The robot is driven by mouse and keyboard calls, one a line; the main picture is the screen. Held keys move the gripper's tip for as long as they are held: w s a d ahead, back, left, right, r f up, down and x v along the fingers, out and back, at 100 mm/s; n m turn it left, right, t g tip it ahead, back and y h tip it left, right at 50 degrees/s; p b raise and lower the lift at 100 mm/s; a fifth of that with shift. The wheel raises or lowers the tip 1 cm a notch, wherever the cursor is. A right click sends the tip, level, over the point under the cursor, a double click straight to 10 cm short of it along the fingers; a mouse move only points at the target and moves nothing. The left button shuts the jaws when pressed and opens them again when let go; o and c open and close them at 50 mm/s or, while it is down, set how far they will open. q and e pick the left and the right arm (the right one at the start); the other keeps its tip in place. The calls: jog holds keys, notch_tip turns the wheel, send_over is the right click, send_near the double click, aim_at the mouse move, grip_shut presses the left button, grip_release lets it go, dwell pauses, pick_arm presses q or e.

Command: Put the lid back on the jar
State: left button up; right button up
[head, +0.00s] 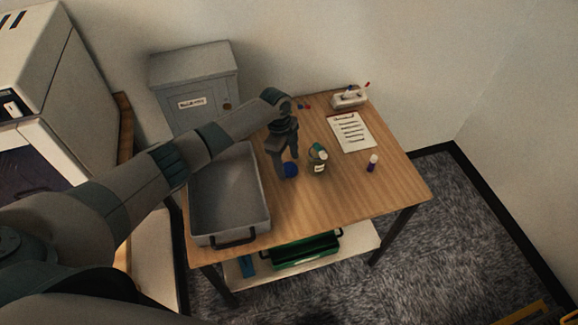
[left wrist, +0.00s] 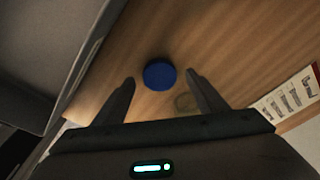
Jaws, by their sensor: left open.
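A blue round lid (head: 291,170) lies on the wooden table; it also shows in the left wrist view (left wrist: 160,74). A small jar (head: 318,162) with a pale label and a greenish upper part stands just right of the lid. My left gripper (head: 287,163) is open above the table, pointing down at the lid. In the left wrist view its two fingers (left wrist: 162,84) stand either side of the lid, apart from it. A faint round outline beside the right finger is too dim to identify. My right gripper is not in view.
A grey tray (head: 263,215) stands left of the lid. A sheet of paper (head: 351,132), a small purple bottle with a white cap (head: 372,163) and a white holder (head: 349,97) are to the right. The front right tabletop (head: 350,200) is clear. A grey cabinet (head: 197,85) stands behind.

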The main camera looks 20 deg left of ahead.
pick_arm(q)
jog(key=shift+d+f, duration=0.1)
jog(key=shift+f, duration=0.45)
jog(key=c, duration=1.1)
